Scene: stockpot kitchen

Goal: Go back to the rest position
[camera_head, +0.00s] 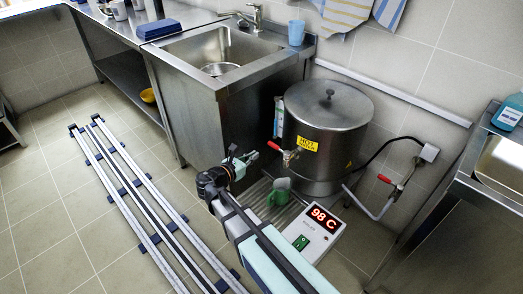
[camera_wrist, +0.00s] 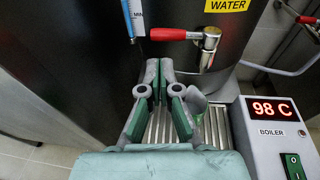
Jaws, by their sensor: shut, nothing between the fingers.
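My gripper (camera_head: 252,156) is in front of the large steel boiler pot (camera_head: 328,120), to the left of its red-handled tap (camera_head: 290,156). In the wrist view my gripper (camera_wrist: 159,72) has its fingers together with nothing between them, pointing toward the pot below the tap (camera_wrist: 205,40).
A boiler control box (camera_head: 311,232) reading 98 C stands right of the grate. A sink counter (camera_head: 190,95) is behind on the left, with a blue cup (camera_head: 296,32) on it. A second red-handled valve (camera_head: 385,179) is at right. Floor rails (camera_head: 135,200) run at left.

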